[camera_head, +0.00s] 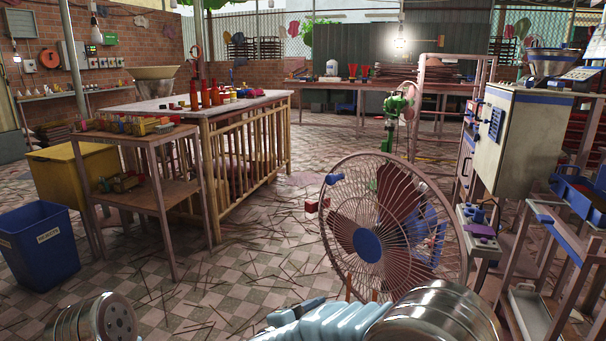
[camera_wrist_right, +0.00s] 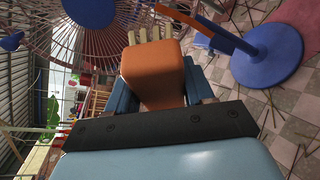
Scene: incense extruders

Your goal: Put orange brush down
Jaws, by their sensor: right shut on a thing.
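The orange brush (camera_wrist_right: 153,75) is in my right gripper (camera_wrist_right: 160,88), between its two blue fingers in the right wrist view. Its orange body faces the camera, and pale bristles show at its far end. The gripper is shut on it. In the head view, part of my right gripper (camera_head: 297,312) shows at the bottom centre, in front of the fan, and the brush is mostly hidden there. My left gripper is out of view; only a metal part of my left arm shows at the bottom left.
A large standing fan (camera_head: 385,225) is just ahead of my right arm; its round blue base (camera_wrist_right: 266,55) is on the floor. A machine cabinet (camera_head: 508,135) is at the right. A small wooden shelf (camera_head: 150,195) and a blue bin (camera_head: 40,245) are at the left. Sticks litter the tiled floor.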

